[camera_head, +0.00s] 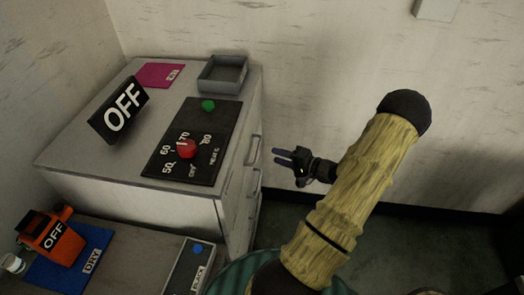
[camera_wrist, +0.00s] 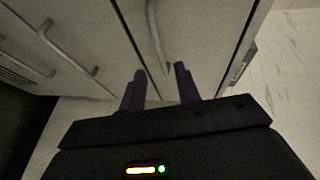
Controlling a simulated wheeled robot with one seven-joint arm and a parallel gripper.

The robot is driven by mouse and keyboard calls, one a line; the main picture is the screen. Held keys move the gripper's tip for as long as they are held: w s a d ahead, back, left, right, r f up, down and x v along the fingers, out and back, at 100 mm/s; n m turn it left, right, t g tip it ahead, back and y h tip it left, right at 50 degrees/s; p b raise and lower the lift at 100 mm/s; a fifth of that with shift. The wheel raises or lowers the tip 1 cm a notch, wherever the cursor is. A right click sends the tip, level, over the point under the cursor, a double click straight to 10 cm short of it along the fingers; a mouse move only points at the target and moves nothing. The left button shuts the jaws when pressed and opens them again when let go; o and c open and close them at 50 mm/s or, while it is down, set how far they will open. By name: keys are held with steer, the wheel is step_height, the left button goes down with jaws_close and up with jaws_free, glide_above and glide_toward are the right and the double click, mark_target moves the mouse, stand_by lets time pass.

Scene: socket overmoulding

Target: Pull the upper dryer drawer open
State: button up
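The dryer (camera_head: 178,207) is a pale grey cabinet whose drawer front faces right in the head view. The upper drawer handle (camera_head: 255,149) is a grey bar, with a second handle (camera_head: 254,185) below it. The drawers look closed. My gripper (camera_head: 276,157) is open and empty, just right of the upper handle, with its fingers pointing at the drawer front and a small gap between. In the wrist view, a bar handle (camera_wrist: 155,35) lies ahead of my open fingers (camera_wrist: 158,78), its near end appearing between the tips. Another handle (camera_wrist: 65,48) is to the left.
On the dryer top are an OFF sign (camera_head: 120,110), a black dial panel (camera_head: 165,160) with a red knob, a grey tray (camera_head: 222,78) and a pink card (camera_head: 160,75). A lower bench (camera_head: 135,240) stands in front. The floor right of the drawers is clear up to the wall.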

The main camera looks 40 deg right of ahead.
steer(key=x, duration=0.7)
steer(key=shift+w, duration=0.3)
jaws_close()
